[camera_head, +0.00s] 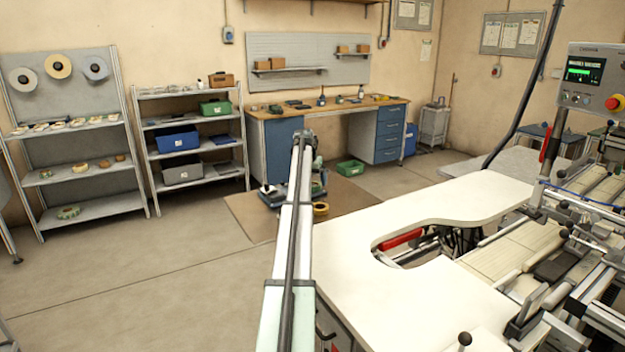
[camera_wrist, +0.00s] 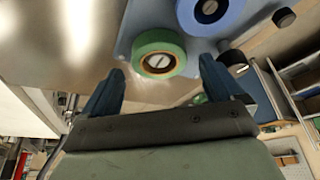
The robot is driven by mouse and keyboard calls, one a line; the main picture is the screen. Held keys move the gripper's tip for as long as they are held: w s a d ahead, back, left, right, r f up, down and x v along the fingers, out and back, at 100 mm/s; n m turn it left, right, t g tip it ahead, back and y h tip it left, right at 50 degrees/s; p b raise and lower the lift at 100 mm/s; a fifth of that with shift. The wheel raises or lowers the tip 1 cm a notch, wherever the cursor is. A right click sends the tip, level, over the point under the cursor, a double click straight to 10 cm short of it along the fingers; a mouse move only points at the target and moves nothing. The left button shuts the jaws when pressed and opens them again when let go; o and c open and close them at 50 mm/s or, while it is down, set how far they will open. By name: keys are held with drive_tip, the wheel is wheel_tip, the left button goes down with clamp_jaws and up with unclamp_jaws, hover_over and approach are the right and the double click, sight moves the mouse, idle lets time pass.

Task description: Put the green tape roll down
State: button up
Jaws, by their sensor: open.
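In the wrist view the green tape roll (camera_wrist: 160,54) has a brown core with a pale slotted round piece in its middle. It sits against a blue-grey plate (camera_wrist: 139,18). My gripper (camera_wrist: 161,66) is open, with its two dark blue fingers apart and one on each side of the roll's near part. I see no clear contact between fingers and roll. In the head view my arm reaches out past the white table, and the fingers and this roll cannot be made out there.
A blue roll (camera_wrist: 210,10) is close beside the green one, with a black knob (camera_wrist: 284,17) to its right. A shelf (camera_head: 95,208) at left holds several rolls. Floor at left is clear.

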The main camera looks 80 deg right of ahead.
drive_tip(key=shift+r, duration=0.55)
drive_tip(key=v, duration=1.2)
drive_tip(key=shift+d+r, duration=0.1)
